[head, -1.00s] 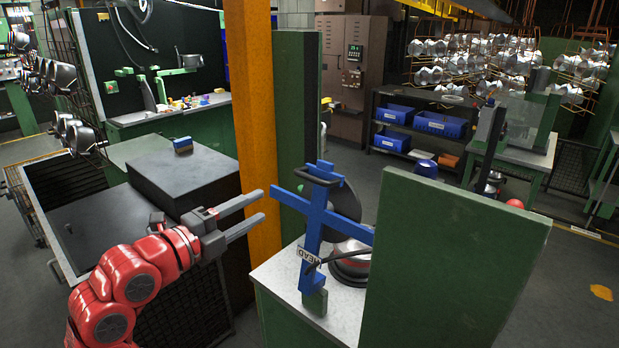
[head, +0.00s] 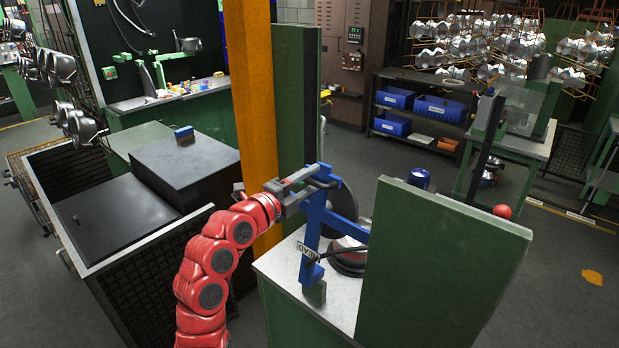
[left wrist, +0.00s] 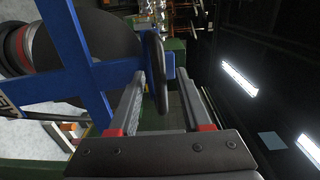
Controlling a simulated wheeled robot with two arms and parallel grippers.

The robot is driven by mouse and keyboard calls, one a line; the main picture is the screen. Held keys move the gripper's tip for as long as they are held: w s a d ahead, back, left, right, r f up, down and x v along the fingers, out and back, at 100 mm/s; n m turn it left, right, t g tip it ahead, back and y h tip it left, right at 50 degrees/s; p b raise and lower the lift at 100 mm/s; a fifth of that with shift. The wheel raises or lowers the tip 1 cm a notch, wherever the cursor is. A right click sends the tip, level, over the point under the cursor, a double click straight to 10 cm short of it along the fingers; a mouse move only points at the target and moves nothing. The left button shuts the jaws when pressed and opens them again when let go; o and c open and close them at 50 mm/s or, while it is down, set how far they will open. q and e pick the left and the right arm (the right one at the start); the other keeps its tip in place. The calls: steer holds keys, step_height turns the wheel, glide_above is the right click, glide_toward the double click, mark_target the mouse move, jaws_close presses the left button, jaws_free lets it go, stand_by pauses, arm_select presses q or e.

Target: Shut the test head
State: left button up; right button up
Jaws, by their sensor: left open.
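The test head is a blue frame (head: 313,222) with a "HEAD" label, standing tilted over the white bench top (head: 283,266). A dark disc and a pot-like round piece (head: 347,258) are behind it. My left gripper (head: 312,178) is at the top of the blue frame, by its dark handle. In the left wrist view the dark handle loop (left wrist: 157,75) lies between the two open fingers (left wrist: 160,95), closer to the left finger. I cannot tell whether a finger touches it. My right gripper is out of view.
A green panel (head: 435,270) stands close on the right of the bench. An orange post (head: 252,110) and a green post rise just behind my left arm. A dark box (head: 187,165) and a mesh-sided cart are at left. Open floor lies to the right.

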arm_select(q)
jaws_close()
stand_by(1.4)
